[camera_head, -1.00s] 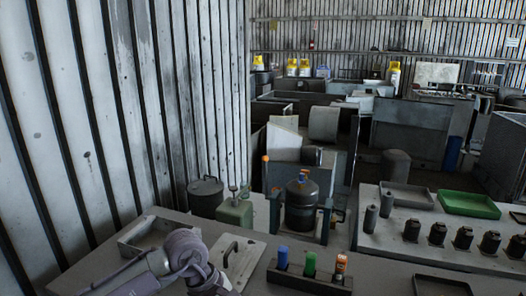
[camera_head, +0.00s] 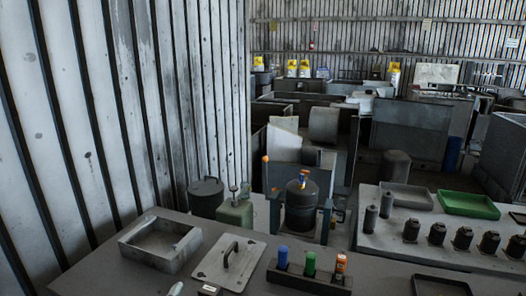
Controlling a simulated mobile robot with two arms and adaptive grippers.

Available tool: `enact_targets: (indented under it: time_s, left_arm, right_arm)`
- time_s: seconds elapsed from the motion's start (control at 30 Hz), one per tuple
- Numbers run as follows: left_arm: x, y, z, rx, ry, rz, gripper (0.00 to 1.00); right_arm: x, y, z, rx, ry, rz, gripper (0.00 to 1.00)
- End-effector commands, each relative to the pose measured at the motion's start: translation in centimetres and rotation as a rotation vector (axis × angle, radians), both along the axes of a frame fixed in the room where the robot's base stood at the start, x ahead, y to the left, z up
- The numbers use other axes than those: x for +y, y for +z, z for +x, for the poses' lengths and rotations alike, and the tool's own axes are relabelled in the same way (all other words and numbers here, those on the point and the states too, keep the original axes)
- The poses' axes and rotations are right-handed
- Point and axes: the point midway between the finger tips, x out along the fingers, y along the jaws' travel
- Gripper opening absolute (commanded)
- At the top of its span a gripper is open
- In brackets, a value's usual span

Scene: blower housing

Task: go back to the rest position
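On the near grey table (camera_head: 370,275), an open square metal frame or box (camera_head: 160,243) sits at the left. Beside it lies a flat plate with a dark handle (camera_head: 228,262). To its right, a dark holder (camera_head: 305,279) carries a blue-topped, a green-topped and an orange-topped bottle or tube (camera_head: 341,266).
A dark shallow tray (camera_head: 440,286) lies at the near table's right. A second table (camera_head: 365,245) at the right bears a green tray (camera_head: 468,205), a grey tray (camera_head: 407,197) and several dark parts. A dark canister (camera_head: 301,206) stands behind the near table. A corrugated wall (camera_head: 120,110) bounds the left.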

Motion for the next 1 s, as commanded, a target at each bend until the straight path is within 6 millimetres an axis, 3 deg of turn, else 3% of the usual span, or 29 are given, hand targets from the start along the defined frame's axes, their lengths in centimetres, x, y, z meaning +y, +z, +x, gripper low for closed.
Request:
enact_targets:
  time_s: [0.03, 0.1, 0.23, 0.4, 0.67, 0.7, 1.0]
  left_arm:
    - [1.6, -3.2, -1.8, 0.142, 0.064, -0.089, 0.71]
    - [3.2, -7.0, -4.5, 0.327, 0.147, -0.2, 0.71]
    - [4.7, -12.0, -9.6, 0.593, 0.266, -0.341, 0.71]
    - [5.4, -15.6, -15.5, 0.84, 0.374, -0.451, 0.71]
    - [5.4, -18.3, -23.5, 1.135, 0.5, -0.558, 0.71]
    - [5.3, -18.9, -24.1, 1.163, 0.512, -0.566, 0.71]
    - [5.0, -27.5, -22.3, 1.188, 0.516, -0.548, 0.71]
  right_arm:
    - [0.0, 0.0, 0.1, -0.001, 0.0, 0.0, 0.4]
    - [0.0, 0.0, 0.1, -0.002, 0.0, 0.0, 0.4]
    - [0.0, 0.0, 0.1, -0.002, 0.0, 0.0, 0.4]
    - [0.1, 0.0, 0.1, -0.002, 0.0, 0.0, 0.4]
    - [0.1, 0.0, 0.1, -0.003, 0.001, 0.002, 0.4]
    - [0.1, 0.0, 0.1, -0.003, 0.001, 0.002, 0.4]
    - [0.1, 0.0, 0.2, -0.003, 0.001, 0.002, 0.4]
